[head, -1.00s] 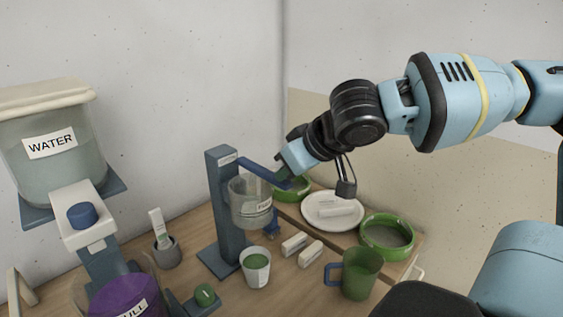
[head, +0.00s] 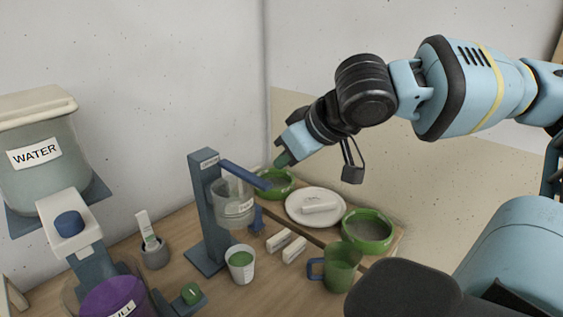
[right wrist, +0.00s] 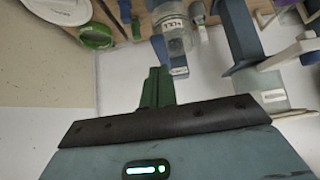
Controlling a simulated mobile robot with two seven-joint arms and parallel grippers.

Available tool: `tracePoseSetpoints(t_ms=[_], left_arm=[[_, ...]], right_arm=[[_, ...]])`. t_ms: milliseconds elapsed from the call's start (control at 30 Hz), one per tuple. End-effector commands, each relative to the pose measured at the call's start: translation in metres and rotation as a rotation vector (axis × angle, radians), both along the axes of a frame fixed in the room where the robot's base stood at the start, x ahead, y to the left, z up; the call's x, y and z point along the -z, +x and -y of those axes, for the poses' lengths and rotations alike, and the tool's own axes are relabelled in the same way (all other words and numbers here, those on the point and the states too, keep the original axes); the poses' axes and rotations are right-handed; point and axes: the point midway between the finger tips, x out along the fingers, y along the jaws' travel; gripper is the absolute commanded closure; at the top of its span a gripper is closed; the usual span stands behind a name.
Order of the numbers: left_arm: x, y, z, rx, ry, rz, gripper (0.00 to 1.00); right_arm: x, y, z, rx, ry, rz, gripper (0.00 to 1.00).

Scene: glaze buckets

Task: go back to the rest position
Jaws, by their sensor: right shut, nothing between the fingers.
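My right gripper (head: 284,160) is in the air above the back of the table, just above and right of the blue lever on the stand. Its green fingers (right wrist: 158,88) are shut with nothing between them, and point toward the stand in the right wrist view. The stand (head: 209,210) holds a clear labelled bucket (head: 234,205) that also shows in the right wrist view (right wrist: 172,32). The gripper appears apart from the lever in the head view. My left gripper is in neither view.
On the wooden table (head: 190,225) stand a cup of green liquid (head: 240,264), a green mug (head: 342,266), green bowls (head: 367,231), a white plate (head: 300,217) and white blocks. A water tank (head: 35,150) and a purple bucket (head: 115,302) are at left. The wall is close behind.

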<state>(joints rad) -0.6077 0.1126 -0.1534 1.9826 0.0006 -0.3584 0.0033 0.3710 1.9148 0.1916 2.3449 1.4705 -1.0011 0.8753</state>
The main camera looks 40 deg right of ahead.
Motion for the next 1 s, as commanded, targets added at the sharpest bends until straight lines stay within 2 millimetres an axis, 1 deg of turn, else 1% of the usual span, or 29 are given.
tracePoseSetpoints(t_ms=[33,100,733,800,867,967,1000], left_arm=[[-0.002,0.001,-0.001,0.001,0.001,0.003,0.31],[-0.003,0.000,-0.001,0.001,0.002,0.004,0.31],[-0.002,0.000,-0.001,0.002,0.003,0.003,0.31],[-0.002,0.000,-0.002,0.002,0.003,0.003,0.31],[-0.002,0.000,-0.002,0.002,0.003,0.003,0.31],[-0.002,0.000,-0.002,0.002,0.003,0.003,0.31],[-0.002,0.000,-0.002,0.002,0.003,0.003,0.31]], right_arm=[[-0.005,-0.003,0.000,-0.001,0.000,0.004,1.00],[-0.006,-0.004,0.000,-0.001,0.000,0.003,1.00],[-0.004,-0.004,0.000,-0.001,0.000,0.000,1.00],[0.004,-0.004,0.001,-0.008,0.002,-0.007,1.00],[0.017,-0.003,0.003,-0.019,0.002,-0.020,1.00],[0.052,-0.003,0.007,-0.049,-0.003,-0.051,1.00],[0.069,-0.004,0.008,-0.063,-0.005,-0.066,1.00]])
